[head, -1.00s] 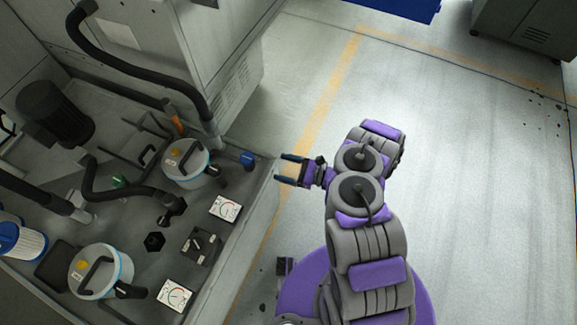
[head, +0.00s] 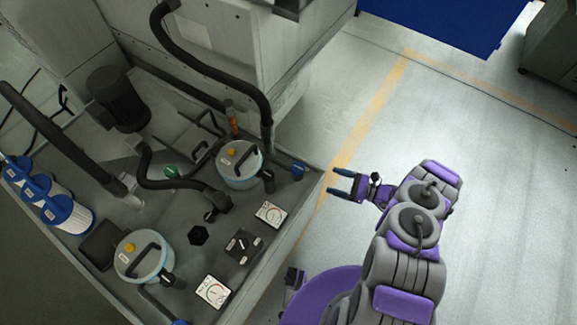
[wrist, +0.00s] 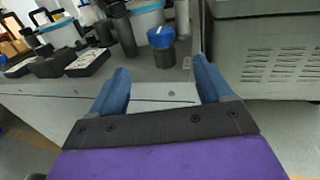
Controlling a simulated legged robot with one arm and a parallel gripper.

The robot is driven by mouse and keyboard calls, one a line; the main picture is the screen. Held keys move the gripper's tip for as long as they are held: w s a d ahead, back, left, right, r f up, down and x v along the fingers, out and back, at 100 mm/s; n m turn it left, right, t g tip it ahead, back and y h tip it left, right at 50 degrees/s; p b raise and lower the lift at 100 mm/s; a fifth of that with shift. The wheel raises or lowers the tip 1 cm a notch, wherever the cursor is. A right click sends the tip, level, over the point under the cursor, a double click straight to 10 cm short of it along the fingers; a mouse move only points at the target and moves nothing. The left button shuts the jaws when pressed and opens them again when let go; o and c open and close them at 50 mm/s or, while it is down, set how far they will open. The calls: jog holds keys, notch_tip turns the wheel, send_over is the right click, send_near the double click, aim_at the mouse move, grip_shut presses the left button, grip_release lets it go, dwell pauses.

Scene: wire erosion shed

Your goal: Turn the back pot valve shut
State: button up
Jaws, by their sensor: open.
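The back pot (head: 240,168) is a white pot with a light-blue rim, a black handle and a yellow knob. The valve with the blue handle (head: 298,171) stands at its right, near the bench corner. In the wrist view the blue valve handle (wrist: 161,37) is beyond and slightly above the gap between the fingers. My gripper (head: 337,183) is out past the bench edge, to the right of the valve and apart from it. Its two blue fingers (wrist: 160,80) are open with nothing between them.
The bench (head: 300,215) also carries a front pot (head: 125,262), two dial gauges (head: 271,214), a black switch box (head: 243,246) and black hoses. A grey cabinet (wrist: 262,55) stands right of the valve in the wrist view. The floor at right is clear.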

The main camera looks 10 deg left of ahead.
aim_at(297, 166)
jog(key=a, duration=0.4)
jog(key=w+a+b, duration=0.1)
jog(key=a, duration=0.4)
jog(key=a+b, duration=0.1)
jog(key=a, duration=0.4)
jog(key=shift+w+f, duration=0.2)
jog(key=shift+w, duration=0.1)
jog(key=shift+w+r+b, duration=0.1)
jog(key=shift+r+b, duration=0.05)
jog(key=shift+b, duration=0.25)
jog(key=shift+w+d+r, duration=0.1)
jog(key=shift+d+r, duration=0.25)
jog(key=shift+d, duration=0.25)
jog(key=a, duration=0.4)
jog(key=shift+f, duration=0.4)
jog(key=shift+c, duration=1)
jog(key=d, duration=0.2)
jog(key=shift+d+r, duration=0.3)
jog(key=shift+d, duration=0.1)
jog(key=c, duration=0.5)
jog(key=shift+d+r, duration=0.1)
jog(key=shift+d, duration=0.05)
jog(key=shift+c, duration=0.6)
jog(key=shift+a, duration=0.3)
jog(key=shift+c, duration=0.9)
jog(key=shift+o, duration=0.3)
jog(key=shift+a, duration=0.6)
